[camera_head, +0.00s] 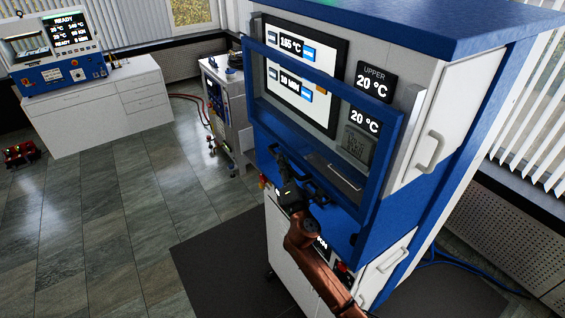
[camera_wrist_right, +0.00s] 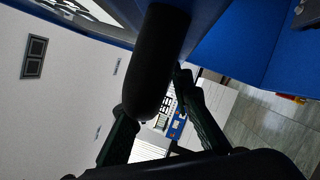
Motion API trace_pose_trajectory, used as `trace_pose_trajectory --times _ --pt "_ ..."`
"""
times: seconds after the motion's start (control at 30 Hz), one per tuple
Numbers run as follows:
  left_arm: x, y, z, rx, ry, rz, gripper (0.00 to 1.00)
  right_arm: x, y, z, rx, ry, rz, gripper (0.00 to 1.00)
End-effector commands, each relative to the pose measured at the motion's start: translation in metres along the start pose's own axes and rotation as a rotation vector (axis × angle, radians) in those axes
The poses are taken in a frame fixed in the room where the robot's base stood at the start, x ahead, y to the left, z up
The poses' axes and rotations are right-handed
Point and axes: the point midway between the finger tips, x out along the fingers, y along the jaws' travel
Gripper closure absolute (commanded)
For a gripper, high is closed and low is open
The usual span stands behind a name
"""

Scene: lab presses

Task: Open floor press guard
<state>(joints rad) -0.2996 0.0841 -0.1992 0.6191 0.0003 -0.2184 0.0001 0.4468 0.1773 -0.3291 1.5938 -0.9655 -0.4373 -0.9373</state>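The floor press (camera_head: 480,30) is a tall blue and white cabinet at the right of the head view. Its guard (camera_head: 385,150) is a blue frame with a clear pane on the front; its top bar crosses the display. A dark handle (camera_head: 318,190) sits at the guard's lower edge. My right gripper (camera_head: 284,176) is at the left part of this handle. My left gripper is not in view.
A white bench (camera_head: 95,105) with a blue benchtop press (camera_head: 60,70) stands at the far left. A grey cart (camera_head: 235,120) stands behind the floor press. A small red device (camera_head: 20,153) lies on the floor.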

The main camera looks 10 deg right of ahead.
Motion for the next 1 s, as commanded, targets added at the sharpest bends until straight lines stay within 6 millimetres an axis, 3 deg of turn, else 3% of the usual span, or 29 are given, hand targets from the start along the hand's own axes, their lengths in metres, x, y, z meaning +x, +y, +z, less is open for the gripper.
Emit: trace_pose_trajectory --times 0.6,1.0 --pt "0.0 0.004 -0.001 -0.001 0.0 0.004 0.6 -0.106 -0.001 -0.001 0.0 0.001 -0.001 0.8" --pt "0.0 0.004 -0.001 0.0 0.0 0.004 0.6 -0.118 0.001 -0.001 -0.001 0.001 0.001 0.8"
